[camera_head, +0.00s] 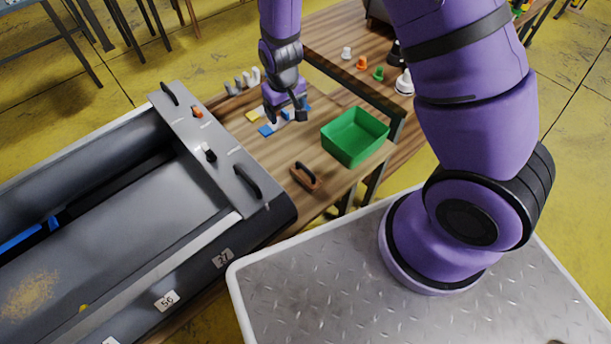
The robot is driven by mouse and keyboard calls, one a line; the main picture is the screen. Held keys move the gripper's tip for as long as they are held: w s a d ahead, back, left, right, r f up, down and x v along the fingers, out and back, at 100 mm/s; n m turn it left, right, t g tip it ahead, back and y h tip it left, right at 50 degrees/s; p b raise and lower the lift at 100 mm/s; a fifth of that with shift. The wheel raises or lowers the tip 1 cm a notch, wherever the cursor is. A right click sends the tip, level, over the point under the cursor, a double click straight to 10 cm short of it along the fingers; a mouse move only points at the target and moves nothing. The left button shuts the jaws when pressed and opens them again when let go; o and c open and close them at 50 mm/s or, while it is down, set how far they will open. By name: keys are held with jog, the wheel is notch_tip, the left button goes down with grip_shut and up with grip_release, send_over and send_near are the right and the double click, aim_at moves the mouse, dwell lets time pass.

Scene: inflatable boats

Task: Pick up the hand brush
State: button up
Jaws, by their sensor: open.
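The hand brush appears to be the small brown block with a dark handle (305,177). It lies on the wooden table (325,190) near its front edge, between the grey trough-like machine and the green bin. My gripper (286,113) is above the back part of the table, over some blue and yellow pieces. It is open, and nothing shows between its fingers. It is behind and slightly left of the brush, apart from it. Nothing covers the brush in this view.
A green bin (355,136) stands right of the brush. The grey machine (215,150), with black handles and knobs, borders the left side. Small blue and yellow pieces (266,130) lie under my gripper. Another table (340,35) behind holds small white, orange and green items.

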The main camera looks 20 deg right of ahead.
jog(key=n+h, duration=0.1)
send_near(303, 173)
jog(key=f, duration=0.2)
jog(key=w+f, duration=0.1)
jog(key=shift+a+f+g, duration=0.15)
jog(key=shift+a+g, duration=0.1)
jog(key=shift+g, duration=0.05)
jog(key=shift+h, duration=0.3)
jog(key=f, duration=0.2)
jog(key=d+f, duration=0.1)
jog(key=f, duration=0.1)
jog(key=shift+s+d, duration=0.1)
jog(key=shift+d, duration=0.15)
jog(key=shift+f, duration=0.6)
jog(key=shift+c, duration=0.2)
jog(key=c, duration=1)
